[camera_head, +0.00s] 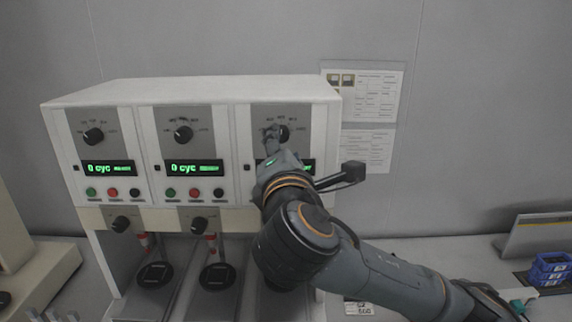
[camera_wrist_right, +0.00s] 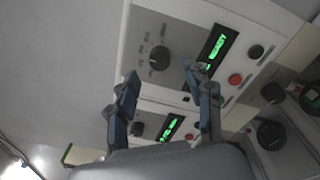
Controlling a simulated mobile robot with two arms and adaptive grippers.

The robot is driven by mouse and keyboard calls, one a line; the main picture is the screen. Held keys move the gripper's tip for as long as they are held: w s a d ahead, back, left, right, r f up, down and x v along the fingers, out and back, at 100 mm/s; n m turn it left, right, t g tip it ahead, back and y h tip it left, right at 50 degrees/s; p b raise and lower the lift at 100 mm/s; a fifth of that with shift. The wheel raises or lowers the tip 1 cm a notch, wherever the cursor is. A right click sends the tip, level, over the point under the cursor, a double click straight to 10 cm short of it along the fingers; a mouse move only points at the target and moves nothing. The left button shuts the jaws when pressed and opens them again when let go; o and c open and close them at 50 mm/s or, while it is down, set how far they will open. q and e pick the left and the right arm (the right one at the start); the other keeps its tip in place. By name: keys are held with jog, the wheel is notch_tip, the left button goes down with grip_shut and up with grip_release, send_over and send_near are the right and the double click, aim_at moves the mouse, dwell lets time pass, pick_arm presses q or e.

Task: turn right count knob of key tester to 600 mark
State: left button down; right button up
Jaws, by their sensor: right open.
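The key tester (camera_head: 190,92) is a white box with three grey panels. Its right count knob (camera_head: 283,132) is black, at the top of the right panel, partly behind my right gripper (camera_head: 272,138). In the right wrist view this knob (camera_wrist_right: 159,57) is in clear sight on its dial, beyond the gap between the open, empty fingers of my right gripper (camera_wrist_right: 163,78). I see no contact with the knob; the exact gap cannot be told. The dial figures are too small to read. My right arm hides part of the right panel's display and its buttons. My left gripper is not in view.
The left knob (camera_head: 93,136) and middle knob (camera_head: 183,133) sit on the neighbouring panels, above green displays and buttons. Lower knobs (camera_head: 121,224) stick out below. Papers (camera_head: 364,110) hang on the wall at right. A blue crate (camera_head: 550,269) stands far right.

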jog(key=s, duration=0.8)
jog(key=shift+d+f, duration=0.15)
jog(key=shift+d, duration=0.05)
